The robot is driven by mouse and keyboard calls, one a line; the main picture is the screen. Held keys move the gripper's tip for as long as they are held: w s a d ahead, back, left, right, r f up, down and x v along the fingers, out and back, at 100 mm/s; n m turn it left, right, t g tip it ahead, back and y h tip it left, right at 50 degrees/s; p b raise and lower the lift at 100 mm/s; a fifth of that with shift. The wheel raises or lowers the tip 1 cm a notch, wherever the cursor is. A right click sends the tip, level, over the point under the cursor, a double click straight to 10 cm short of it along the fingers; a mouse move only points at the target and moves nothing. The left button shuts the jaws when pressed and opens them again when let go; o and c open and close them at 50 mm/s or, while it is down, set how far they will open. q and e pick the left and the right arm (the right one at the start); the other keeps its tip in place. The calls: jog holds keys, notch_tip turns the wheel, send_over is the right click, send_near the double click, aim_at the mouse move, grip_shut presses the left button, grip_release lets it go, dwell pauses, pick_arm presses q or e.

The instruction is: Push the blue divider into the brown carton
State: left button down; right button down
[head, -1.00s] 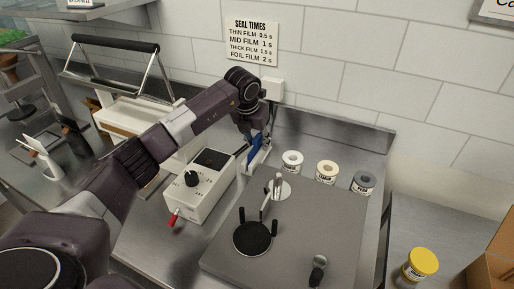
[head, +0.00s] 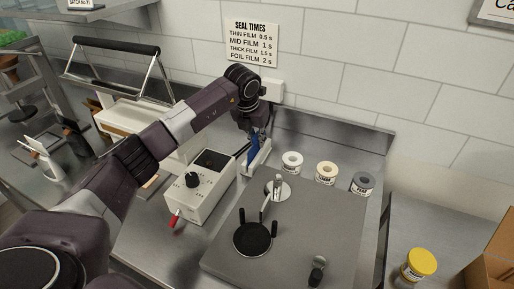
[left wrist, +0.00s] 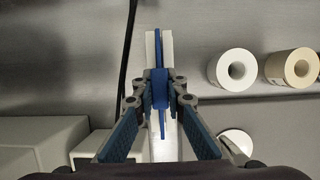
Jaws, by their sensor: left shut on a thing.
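My left gripper (head: 257,139) is behind the white control box, near the back of the steel bench. It is shut on a thin upright blue piece (left wrist: 158,50), gripped at its thicker block. The blue piece stands between two white plates of a narrow white holder (head: 260,157); how deep it sits is hidden. I cannot tell whether it is the blue divider. A brown carton (head: 500,249) shows only partly at the right edge, far from the left gripper. My right gripper is not in view.
The white control box (head: 202,190) with a red-tipped lever stands left of the holder. Several rolls (head: 326,172) line the back right. A grey plate (head: 315,225) with a black round pad lies in front. A yellow-lidded jar (head: 421,262) is near the carton.

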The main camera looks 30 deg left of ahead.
pick_arm(q)
jog(key=shift+r+p, duration=2.55)
jog(key=shift+r, duration=1.85)
jog(key=shift+f, duration=0.1)
jog(key=c, duration=2.7)
grip_release()
grip_shut()
